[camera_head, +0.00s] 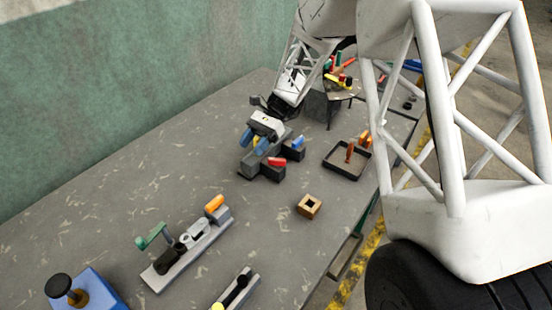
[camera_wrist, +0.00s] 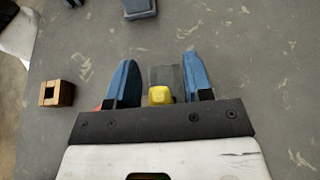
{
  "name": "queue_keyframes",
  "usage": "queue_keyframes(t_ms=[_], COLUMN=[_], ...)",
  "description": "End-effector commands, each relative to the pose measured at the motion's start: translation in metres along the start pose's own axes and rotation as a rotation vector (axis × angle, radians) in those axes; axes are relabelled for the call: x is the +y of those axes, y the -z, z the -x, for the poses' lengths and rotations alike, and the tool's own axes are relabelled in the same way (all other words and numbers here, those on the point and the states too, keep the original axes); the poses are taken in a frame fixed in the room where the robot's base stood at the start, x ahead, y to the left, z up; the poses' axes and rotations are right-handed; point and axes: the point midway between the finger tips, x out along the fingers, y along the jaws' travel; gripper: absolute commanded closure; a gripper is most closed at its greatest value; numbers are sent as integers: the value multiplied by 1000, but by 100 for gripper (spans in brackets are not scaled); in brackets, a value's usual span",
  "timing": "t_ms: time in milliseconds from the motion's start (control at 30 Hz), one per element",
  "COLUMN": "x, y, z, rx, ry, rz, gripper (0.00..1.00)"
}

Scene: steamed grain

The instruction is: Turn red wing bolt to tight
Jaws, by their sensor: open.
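The red wing bolt (camera_head: 277,161) shows as a small red piece on the right side of a dark block fixture (camera_head: 262,172) in the head view. In the wrist view only a sliver of red (camera_wrist: 98,107) shows at the outer side of my left finger; the rest is hidden. My gripper (camera_head: 255,143) is open over the fixture, its blue fingers pointing down. In the wrist view my gripper (camera_wrist: 160,66) has a grey block and a yellow knob (camera_wrist: 160,95) between its fingers. I cannot tell whether the fingers touch anything.
A blue piece (camera_head: 298,143) sits on the fixture's far right. A wooden square block (camera_head: 309,206) and a black tray (camera_head: 347,167) stand to the right. A toggle clamp (camera_head: 185,248) and a blue box with a black knob (camera_head: 80,290) are nearer. Table left of the fixture is clear.

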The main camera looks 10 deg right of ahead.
Motion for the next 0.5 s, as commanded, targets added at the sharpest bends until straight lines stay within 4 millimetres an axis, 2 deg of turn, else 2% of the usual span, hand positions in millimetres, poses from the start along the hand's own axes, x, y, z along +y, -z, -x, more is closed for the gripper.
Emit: queue_keyframes(t_ms=[33, 167, 367, 500], x=[6, 6, 11, 18], y=[11, 10, 4, -8], z=[-10, -10, -10, -7], rx=[-16, -11, 33, 95], ry=[-8, -12, -40, -81], rz=[-19, -11, 52, 143], gripper=[57, 57, 57, 57])
